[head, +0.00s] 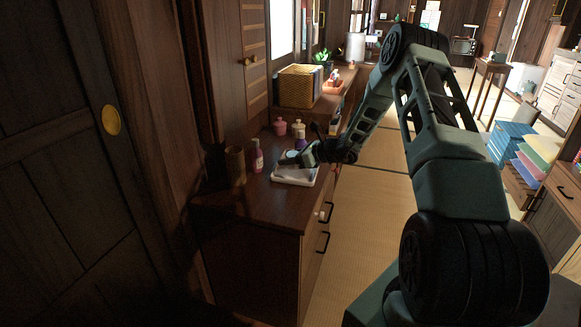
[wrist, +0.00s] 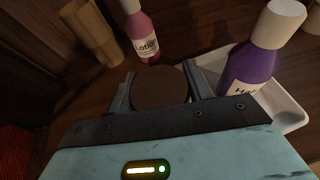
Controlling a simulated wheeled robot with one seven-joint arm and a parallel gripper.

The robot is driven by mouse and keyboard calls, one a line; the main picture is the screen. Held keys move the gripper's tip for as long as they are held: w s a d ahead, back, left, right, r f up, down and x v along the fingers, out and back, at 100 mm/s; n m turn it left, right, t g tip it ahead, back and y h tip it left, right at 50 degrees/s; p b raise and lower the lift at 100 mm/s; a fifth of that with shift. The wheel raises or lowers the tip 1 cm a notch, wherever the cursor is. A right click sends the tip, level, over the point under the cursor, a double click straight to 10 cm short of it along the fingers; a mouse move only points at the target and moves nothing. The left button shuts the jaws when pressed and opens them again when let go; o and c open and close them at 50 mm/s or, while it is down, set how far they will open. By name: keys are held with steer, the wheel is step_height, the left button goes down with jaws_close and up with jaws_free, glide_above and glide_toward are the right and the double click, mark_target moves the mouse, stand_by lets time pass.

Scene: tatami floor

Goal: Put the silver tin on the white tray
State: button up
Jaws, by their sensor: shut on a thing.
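My gripper (wrist: 160,82) is shut on a round, flat-topped thing, which I take to be the silver tin (wrist: 160,90). Its top looks dark brown in this light, and a finger lies on each side of it. The white tray (wrist: 290,112) is to the right of the tin in the wrist view, partly behind my right finger. In the head view my gripper (head: 290,162) is over the white tray (head: 296,181) on the dark wooden cabinet top. I cannot tell whether the tin touches the tray.
A purple bottle (wrist: 255,62) stands close to my right finger, by the tray. A pink lotion bottle (wrist: 142,35) and a wooden cup (wrist: 92,32) stand beyond. Pink bottles (head: 280,127) and a woven basket (head: 299,86) are farther back. The cabinet's front (head: 262,215) is clear.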

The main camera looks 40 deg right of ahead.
steer(key=shift+f, duration=1.7)
steer(key=shift+f, duration=0.15)
steer(key=o, duration=1)
